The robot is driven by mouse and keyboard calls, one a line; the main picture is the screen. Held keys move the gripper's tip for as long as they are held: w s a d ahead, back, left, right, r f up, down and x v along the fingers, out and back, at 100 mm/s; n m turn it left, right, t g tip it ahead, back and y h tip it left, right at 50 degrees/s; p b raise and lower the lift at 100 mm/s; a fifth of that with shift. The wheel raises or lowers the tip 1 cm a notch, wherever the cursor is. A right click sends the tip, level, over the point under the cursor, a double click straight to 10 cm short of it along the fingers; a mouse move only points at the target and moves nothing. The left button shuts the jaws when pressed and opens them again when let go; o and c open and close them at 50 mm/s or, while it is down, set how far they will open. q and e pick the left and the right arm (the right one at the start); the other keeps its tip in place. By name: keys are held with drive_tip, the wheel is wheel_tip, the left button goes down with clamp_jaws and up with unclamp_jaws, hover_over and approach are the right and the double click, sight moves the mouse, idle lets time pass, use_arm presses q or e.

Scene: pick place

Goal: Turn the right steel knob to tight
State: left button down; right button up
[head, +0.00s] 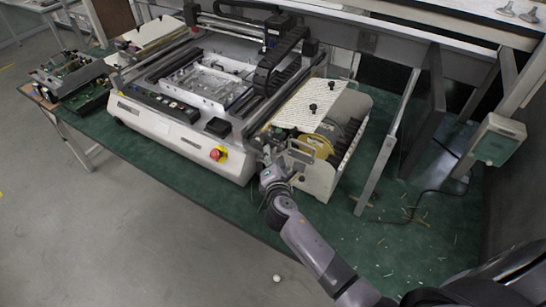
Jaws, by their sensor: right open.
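My right arm reaches in from the lower right, and its gripper (275,172) is open beside the front left corner of a white feeder box (318,180) on the machine's right side. Its fingers are small and dark here, and I cannot tell whether they touch anything. A small metal bracket (299,156) stands on the box just right of the gripper. No steel knob can be made out for certain near the gripper; it may be hidden or too small. Two dark knobs (313,107) (331,84) sit on the perforated plate above. My left gripper is not in view.
The white machine (180,145) with a red stop button (217,154) stands left of the gripper on a green bench (235,203). A slanted metal leg (388,142) rises right of the box. Circuit boards (75,75) lie at the far left.

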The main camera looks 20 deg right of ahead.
drive_tip(key=shift+w, duration=0.1)
drive_tip(key=shift+c, duration=0.2)
clamp_jaws()
idle(0.4)
